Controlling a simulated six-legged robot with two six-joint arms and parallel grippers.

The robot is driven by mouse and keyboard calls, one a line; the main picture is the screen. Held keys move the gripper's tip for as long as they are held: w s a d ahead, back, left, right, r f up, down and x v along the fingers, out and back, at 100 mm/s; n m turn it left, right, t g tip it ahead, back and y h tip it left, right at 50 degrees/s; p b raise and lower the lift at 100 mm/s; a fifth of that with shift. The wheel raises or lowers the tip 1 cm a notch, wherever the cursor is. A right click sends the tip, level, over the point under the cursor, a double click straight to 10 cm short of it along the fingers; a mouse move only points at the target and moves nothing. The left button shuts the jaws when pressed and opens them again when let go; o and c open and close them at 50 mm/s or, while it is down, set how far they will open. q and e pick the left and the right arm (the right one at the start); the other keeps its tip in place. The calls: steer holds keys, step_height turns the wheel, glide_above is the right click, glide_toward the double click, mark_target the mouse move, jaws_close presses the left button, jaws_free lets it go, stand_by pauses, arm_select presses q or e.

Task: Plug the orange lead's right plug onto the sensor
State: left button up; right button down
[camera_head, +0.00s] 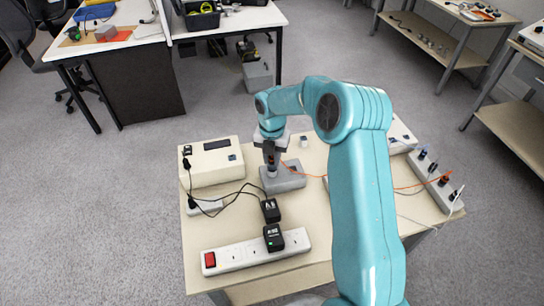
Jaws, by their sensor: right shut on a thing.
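My right gripper (270,152) points down over the middle of the table, shut on the dark plug of the orange lead. The orange lead (312,175) runs from it to the right, passes behind my arm and shows again at the right (408,188). Directly below the plug is a small pale cylinder, likely the sensor (271,173), on a grey block (287,182). The plug looks in line with it. I cannot tell whether they touch or are joined. My left gripper is out of view.
A beige box (212,160) with a display stands at the left. A white power strip (258,250) with a black adapter (273,237) lies in front. A grey rack (435,182) with several plugs is at the right. My arm hides the table's middle right.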

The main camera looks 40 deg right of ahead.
steer(key=shift+f, duration=0.45)
stand_by(1.6)
steer(key=shift+m+b, duration=0.35)
steer(key=shift+m, duration=1.65)
steer(key=shift+m+b, duration=0.45)
steer(key=shift+m, duration=1.55)
steer(key=m+b, duration=0.1)
steer(key=m, duration=0.3)
